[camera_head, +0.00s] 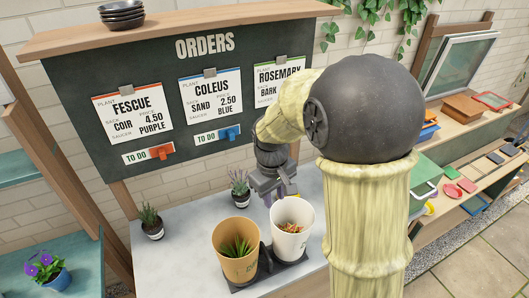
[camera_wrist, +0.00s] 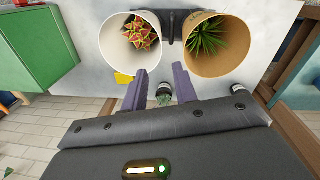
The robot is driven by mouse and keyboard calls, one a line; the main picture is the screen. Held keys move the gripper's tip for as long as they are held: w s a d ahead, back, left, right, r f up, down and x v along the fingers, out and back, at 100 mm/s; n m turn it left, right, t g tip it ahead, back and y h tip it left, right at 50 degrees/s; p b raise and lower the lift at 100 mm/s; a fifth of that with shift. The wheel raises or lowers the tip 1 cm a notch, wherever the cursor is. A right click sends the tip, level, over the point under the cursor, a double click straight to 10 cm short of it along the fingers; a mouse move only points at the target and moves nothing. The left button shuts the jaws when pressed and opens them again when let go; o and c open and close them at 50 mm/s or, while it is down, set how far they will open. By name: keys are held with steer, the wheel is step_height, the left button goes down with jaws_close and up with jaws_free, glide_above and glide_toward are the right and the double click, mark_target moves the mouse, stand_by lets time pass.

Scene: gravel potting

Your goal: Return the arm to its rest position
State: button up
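My gripper (camera_head: 276,192) hangs over the pale worktop, beside and above the white cup (camera_head: 291,222). In the wrist view its two purple fingers (camera_wrist: 159,82) stand apart with nothing held between them. The white cup, which holds a red and yellow-green plant (camera_wrist: 143,32), also shows in the wrist view (camera_wrist: 110,42). A tan cup (camera_head: 231,268) with a spiky green plant (camera_head: 237,247) stands to its left. My arm's upper links cover the right middle of the head view.
Both cups stand on a dark holder (camera_head: 267,262). Small potted plants (camera_head: 240,192) (camera_head: 152,227) stand behind and left. The orders board (camera_head: 130,65) rises behind the worktop. A purple-flowered blue pot (camera_head: 55,277) is at far left; shelves with coloured items (camera_head: 480,160) are at right.

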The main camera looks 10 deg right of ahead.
steer(key=s+d+f+m+t, duration=0.1)
steer(key=s+d+m+t, duration=0.1)
steer(key=s+d+m, duration=0.4)
steer(key=s, duration=0.4)
steer(key=shift+s+d+f+y, duration=0.2)
steer(key=shift+s+d+y, duration=0.1)
steer(key=shift+d, duration=0.05)
